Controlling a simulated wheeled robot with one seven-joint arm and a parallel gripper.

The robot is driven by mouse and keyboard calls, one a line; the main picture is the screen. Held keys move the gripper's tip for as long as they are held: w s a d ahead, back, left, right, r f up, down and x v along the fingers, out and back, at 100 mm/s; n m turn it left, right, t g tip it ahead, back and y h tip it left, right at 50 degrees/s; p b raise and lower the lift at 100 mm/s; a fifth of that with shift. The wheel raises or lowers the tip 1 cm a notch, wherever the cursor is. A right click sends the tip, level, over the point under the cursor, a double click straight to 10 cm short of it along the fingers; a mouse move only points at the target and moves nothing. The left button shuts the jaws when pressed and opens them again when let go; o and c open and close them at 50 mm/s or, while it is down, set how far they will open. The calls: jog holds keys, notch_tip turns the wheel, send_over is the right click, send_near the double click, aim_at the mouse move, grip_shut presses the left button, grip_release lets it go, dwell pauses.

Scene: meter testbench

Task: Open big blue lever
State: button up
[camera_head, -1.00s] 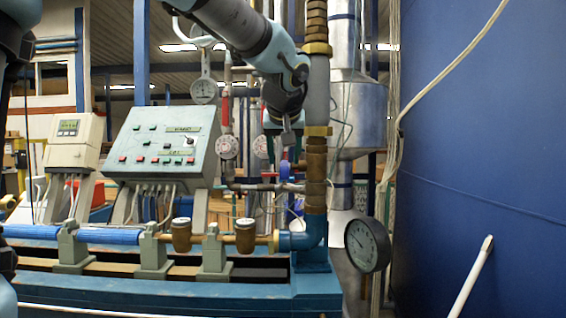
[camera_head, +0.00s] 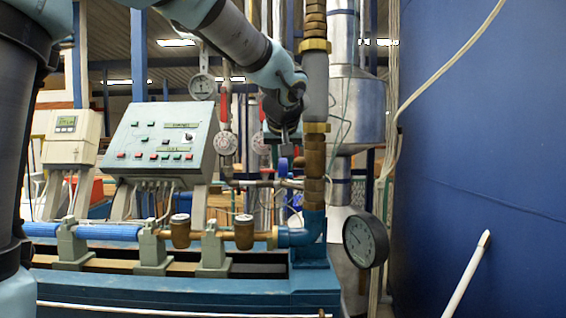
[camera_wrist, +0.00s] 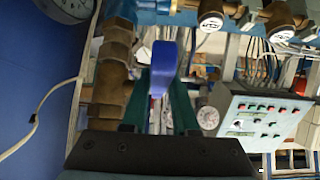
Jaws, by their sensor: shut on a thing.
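The big blue lever (camera_wrist: 163,68) stands upright in the wrist view, between the two dark green fingers of my gripper (camera_wrist: 162,88). The fingers lie on either side of it and are shut on it. In the head view my gripper (camera_head: 283,148) points down behind the vertical brass and grey pipe. A small part of the blue lever (camera_head: 283,165) shows just below it. The pipe and the gripper hide much of the contact there.
The vertical pipe (camera_head: 315,75) stands close to the right of my gripper. A round black gauge (camera_head: 365,240) sits lower right, before a blue wall (camera_head: 480,130). A control box (camera_head: 160,140) stands left. Red-handled valves and small gauges (camera_head: 225,143) are left of the gripper.

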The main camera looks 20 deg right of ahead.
grip_shut()
jog(key=shift+r, duration=0.1)
dwell(0.8)
